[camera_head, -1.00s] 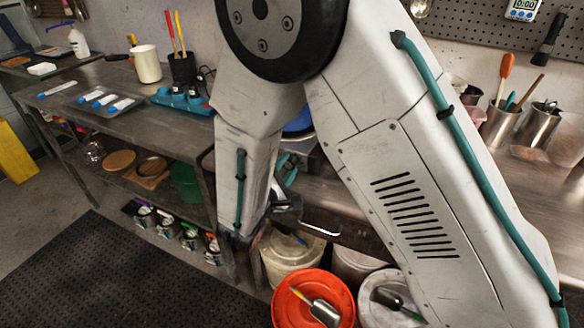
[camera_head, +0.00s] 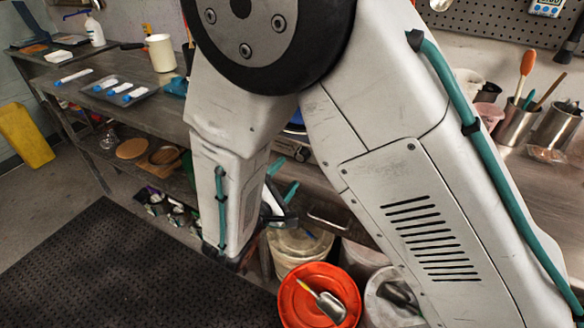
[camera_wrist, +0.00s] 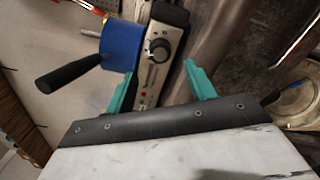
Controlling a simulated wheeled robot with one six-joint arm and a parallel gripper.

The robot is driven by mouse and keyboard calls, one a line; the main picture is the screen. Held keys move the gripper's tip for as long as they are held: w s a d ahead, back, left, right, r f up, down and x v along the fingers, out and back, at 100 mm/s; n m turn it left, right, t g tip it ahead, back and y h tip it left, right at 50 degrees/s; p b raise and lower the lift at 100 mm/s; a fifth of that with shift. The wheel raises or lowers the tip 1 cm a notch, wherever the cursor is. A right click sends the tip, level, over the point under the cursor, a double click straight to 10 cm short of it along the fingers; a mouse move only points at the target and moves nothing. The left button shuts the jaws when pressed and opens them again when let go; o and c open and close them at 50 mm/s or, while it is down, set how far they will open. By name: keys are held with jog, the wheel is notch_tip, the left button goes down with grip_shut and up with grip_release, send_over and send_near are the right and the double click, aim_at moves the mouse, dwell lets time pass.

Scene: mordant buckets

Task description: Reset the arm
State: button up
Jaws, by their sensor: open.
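My gripper (camera_wrist: 157,88) shows in the wrist view with its two teal fingers spread apart and nothing between them. In the head view my arm is folded, with the forearm hanging down in front of the workbench. The gripper is partly hidden there behind the forearm, with teal finger parts (camera_head: 283,191) showing at its right. Beyond the fingers in the wrist view are a blue pot with a black handle (camera_wrist: 119,48) and a grey control box with a black knob (camera_wrist: 162,62).
The workbench (camera_head: 135,100) carries a white canister (camera_head: 161,53) and a tray of tubes. A black mat (camera_head: 110,270) lies clear at left.

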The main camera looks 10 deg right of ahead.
jog(key=shift+s+a, duration=0.2)
jog(key=shift+s, duration=0.1)
